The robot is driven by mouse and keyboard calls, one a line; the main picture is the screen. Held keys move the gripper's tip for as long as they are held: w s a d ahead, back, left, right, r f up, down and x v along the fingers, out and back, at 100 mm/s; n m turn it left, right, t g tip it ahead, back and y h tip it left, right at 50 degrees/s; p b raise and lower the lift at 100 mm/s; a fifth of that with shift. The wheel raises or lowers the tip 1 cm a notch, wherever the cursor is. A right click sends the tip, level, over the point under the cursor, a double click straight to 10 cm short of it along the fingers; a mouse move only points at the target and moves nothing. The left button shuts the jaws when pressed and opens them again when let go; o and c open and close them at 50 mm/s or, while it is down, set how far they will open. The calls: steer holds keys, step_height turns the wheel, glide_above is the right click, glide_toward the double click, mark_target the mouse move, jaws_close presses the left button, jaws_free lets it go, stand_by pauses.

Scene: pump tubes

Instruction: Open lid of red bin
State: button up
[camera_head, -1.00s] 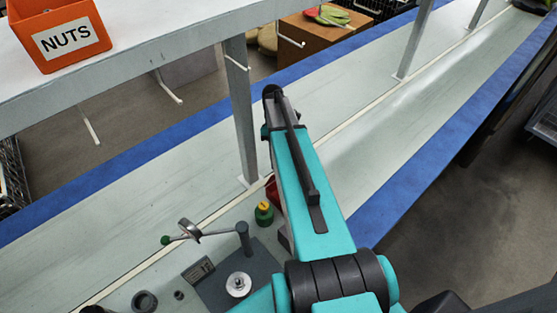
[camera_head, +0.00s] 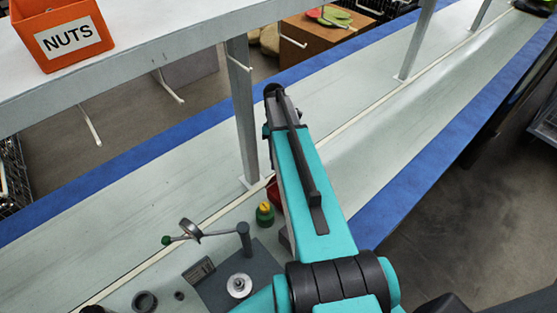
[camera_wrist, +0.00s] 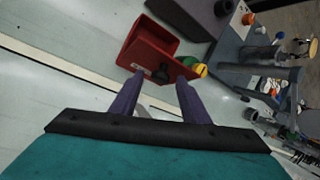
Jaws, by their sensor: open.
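The red bin (camera_wrist: 142,50) lies ahead of my gripper in the wrist view, tilted in the picture. A red panel with a small pale label and a dark knob-like part faces my gripper. I cannot tell for sure how far the lid is open. In the head view only a small red piece of the bin (camera_head: 273,191) shows beside my arm. My gripper (camera_wrist: 160,80) is open, with its two purple fingers apart and pointing at the bin's near side. Nothing is seen held between them. My gripper is hidden in the head view.
A green and yellow round object (camera_wrist: 195,69) sits right beside the bin. A grey fixture with a lever (camera_head: 246,240) stands to its left in the head view. A shelf post (camera_head: 243,120) rises close to my arm. An orange NUTS bin (camera_head: 58,38) stands on the shelf.

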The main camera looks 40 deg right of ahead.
steer(key=v, duration=1.3)
steer(key=shift+b, duration=0.35)
stand_by(0.4)
